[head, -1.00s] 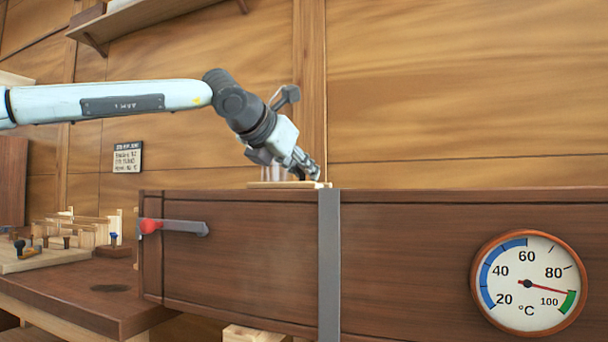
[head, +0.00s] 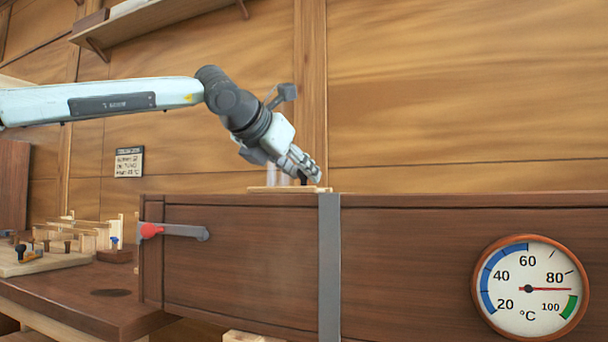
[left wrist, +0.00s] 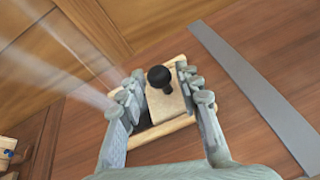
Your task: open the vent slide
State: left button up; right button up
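The vent slide (left wrist: 168,108) is a pale wooden plate with a black knob, set on a wooden base (left wrist: 160,134) on top of the long dark wooden box (head: 240,255). In the left wrist view a dark gap shows beside the plate, and pale vapour streams to the left. My left gripper (left wrist: 160,80) is open, its fingers on either side of the plate and knob; I cannot tell whether they touch the plate. In the head view the left gripper (head: 303,172) is tilted down over the base and hides most of the slide. My right gripper is in neither view.
A grey metal strap (head: 329,265) crosses the box beside the vent. A red-pivoted latch (head: 152,230) sits at its left end. The round gauge (head: 528,288) reads a little under 90. A bench (head: 75,290) with wooden fixtures stands left; a shelf (head: 150,20) hangs above.

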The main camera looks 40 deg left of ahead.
pick_arm(q)
jog(key=v, duration=1)
jog(key=shift+s, duration=0.15)
